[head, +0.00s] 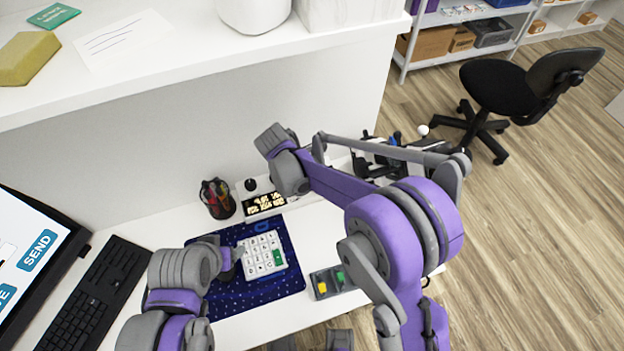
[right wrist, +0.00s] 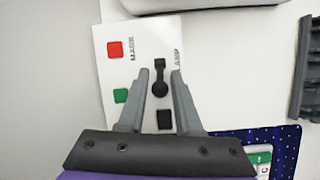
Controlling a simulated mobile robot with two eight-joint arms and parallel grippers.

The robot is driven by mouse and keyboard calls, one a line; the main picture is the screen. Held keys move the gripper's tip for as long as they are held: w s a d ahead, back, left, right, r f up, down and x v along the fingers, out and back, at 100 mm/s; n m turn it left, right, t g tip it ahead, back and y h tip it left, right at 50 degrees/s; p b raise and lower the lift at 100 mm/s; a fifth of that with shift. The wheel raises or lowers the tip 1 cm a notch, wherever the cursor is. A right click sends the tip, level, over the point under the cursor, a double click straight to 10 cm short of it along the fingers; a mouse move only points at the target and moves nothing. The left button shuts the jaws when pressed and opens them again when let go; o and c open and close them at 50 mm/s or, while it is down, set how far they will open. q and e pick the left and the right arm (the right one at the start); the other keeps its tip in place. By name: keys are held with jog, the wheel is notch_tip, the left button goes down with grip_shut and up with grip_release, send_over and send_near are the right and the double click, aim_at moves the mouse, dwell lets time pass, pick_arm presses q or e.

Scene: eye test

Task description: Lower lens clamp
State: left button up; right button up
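A black lever (right wrist: 160,76) with a round knob stands on a white panel (right wrist: 112,50) in the right wrist view. A partly hidden label beside it shows the letters "LAMP". My right gripper (right wrist: 160,72) is open, its two grey fingers on either side of the lever with gaps visible. I cannot tell whether the fingers are above the knob or level with it. In the head view I cannot make out the right fingers. My left gripper (head: 238,257) is beside the white keypad (head: 262,255); its opening is unclear.
The panel also has a red square (right wrist: 115,49), a green square (right wrist: 121,96) and a black square (right wrist: 165,120). The keypad lies on a dark blue mat (head: 228,302). A pen cup (head: 217,198), a keyboard (head: 95,295) and a button box (head: 333,281) are nearby. A shelf overhangs the desk.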

jog(key=shift+d+f, duration=0.1)
jog(key=shift+f, duration=0.15)
grip_shut()
jog(key=shift+d, duration=0.1)
jog(key=shift+w+d+r+g+y+b, duration=0.1)
jog(key=shift+d+g+y+b, duration=0.15)
jog(key=shift+y, duration=0.35)
jog(key=shift+w+d+r+g+y+b, duration=0.15)
jog(key=shift+d+y, duration=0.15)
jog(key=shift+y, duration=0.3)
jog(key=y, duration=0.1)
jog(key=g+y+b, duration=0.1)
jog(key=y, duration=0.1)
jog(key=shift+w+d, duration=0.15)
jog(key=shift+d, duration=0.25)
